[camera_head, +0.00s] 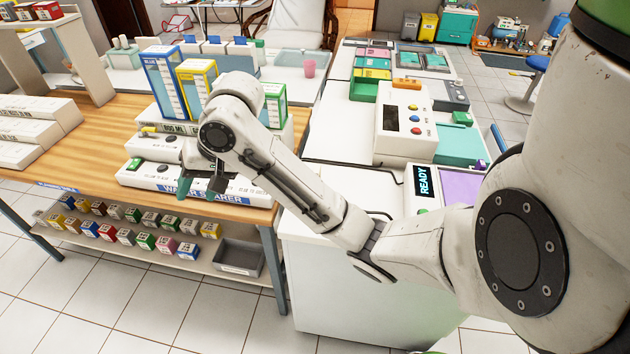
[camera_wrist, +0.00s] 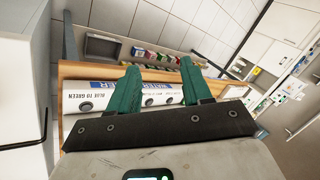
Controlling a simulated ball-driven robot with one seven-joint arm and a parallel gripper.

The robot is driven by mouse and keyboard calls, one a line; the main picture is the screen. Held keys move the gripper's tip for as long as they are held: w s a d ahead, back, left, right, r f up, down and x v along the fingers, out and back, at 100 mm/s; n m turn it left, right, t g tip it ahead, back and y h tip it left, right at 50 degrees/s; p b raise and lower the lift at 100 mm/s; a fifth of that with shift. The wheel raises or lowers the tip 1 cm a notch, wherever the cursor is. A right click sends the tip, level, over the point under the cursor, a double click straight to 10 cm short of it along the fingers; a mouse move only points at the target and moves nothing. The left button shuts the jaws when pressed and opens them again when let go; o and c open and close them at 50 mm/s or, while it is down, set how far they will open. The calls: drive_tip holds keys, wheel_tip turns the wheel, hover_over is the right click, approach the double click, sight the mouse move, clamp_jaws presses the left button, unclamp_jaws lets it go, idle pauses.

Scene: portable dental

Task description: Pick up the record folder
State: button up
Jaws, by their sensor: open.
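My gripper (camera_head: 200,187) is open and empty, its two green fingers pointing down at the front edge of the wooden table, by the white block labelled "WATER". It also shows in the wrist view (camera_wrist: 160,68), with the fingers apart and the labelled white blocks (camera_wrist: 105,98) behind them. I cannot tell for sure which thing is the record folder. Upright blue (camera_head: 163,80), yellow (camera_head: 186,92) and green (camera_head: 274,104) folder-like cases stand on the white blocks, behind my gripper. My arm partly hides them.
The wooden table (camera_head: 95,140) holds white stacked blocks (camera_head: 30,130) at left. A lower shelf carries several coloured boxes (camera_head: 105,234) and a grey tray (camera_head: 240,258). A white cabinet (camera_head: 345,290) with a device (camera_head: 403,122) stands right. Tiled floor is clear in front.

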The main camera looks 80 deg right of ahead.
drive_tip(key=s+d+m+g+p, duration=0.1)
drive_tip(key=s+d+m+g, duration=0.1)
drive_tip(key=s+d, duration=0.3)
drive_tip(key=s+d+r+m+g+h+p, duration=0.1)
drive_tip(key=s+d+m+g, duration=0.1)
drive_tip(key=s+d, duration=0.4)
drive_tip(key=s+d+m+g+h+p, duration=0.1)
drive_tip(key=s+d+m, duration=0.2)
drive_tip(key=s+d, duration=0.3)
drive_tip(key=shift+s+d+r+g, duration=0.1)
drive_tip(key=shift+s+r+g, duration=0.1)
drive_tip(key=shift+s, duration=0.2)
drive_tip(key=shift+s+d+r+g, duration=0.1)
drive_tip(key=shift+s+g, duration=0.1)
drive_tip(key=shift+s, duration=0.15)
wheel_tip(320, 180, down, 5)
drive_tip(key=shift+r, duration=0.15)
drive_tip(key=shift+w+d+f+p, duration=0.1)
drive_tip(key=shift+f+p, duration=0.7)
drive_tip(key=shift+f, duration=2.05)
drive_tip(key=shift+c, duration=0.3)
clamp_jaws()
